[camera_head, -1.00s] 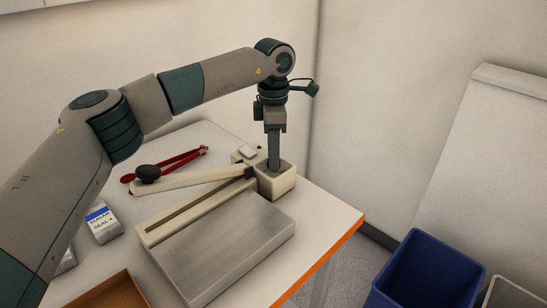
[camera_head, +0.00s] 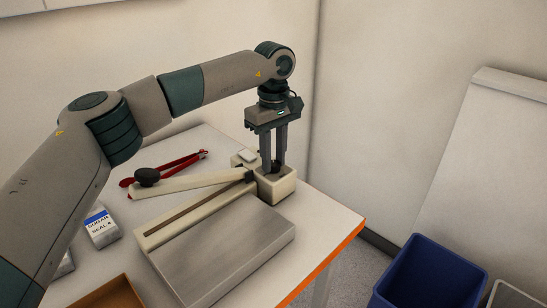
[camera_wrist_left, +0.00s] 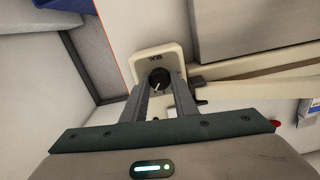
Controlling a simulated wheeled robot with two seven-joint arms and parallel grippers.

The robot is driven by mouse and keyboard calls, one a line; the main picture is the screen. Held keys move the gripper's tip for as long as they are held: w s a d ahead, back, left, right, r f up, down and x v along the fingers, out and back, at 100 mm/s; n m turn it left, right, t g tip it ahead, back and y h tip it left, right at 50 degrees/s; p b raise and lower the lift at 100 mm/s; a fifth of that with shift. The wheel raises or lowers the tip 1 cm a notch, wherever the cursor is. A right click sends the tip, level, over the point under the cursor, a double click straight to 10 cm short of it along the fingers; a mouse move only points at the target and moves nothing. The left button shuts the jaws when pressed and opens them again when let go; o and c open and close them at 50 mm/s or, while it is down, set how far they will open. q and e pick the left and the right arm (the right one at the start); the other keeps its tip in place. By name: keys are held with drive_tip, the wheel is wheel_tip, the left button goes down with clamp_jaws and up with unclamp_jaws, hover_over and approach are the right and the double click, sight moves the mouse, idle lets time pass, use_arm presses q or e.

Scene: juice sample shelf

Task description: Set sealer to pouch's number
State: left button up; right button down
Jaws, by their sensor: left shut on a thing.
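The sealer stands on the table, with a silver plate (camera_head: 222,258), a cream lever (camera_head: 195,185) with a black ball handle, and a cream control box (camera_head: 279,188) at its right end. My left gripper (camera_head: 275,168) points down at the box top. In the left wrist view its fingers are on either side of the dark dial (camera_wrist_left: 159,79), shut on it. The dial has a white pointer mark; the numbers around it are too small or hidden to read. A white and blue pouch (camera_head: 102,228) lies left of the sealer, its label reading SUGAR, SEAL 4. My right gripper is not in view.
Red-handled tongs (camera_head: 170,167) lie behind the lever. A brown tray (camera_head: 112,293) is at the table's front left, with another pale packet (camera_head: 66,264) partly hidden by my arm. A blue bin (camera_head: 430,272) stands on the floor at right, beyond the table's orange edge.

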use_arm(q)
drive_tip(key=shift+w+r+m, duration=0.1)
drive_tip(key=shift+r+m, duration=0.05)
drive_tip(key=shift+m, duration=1.85)
drive_tip(key=o, duration=1.1)
drive_tip(key=shift+c, duration=0.2)
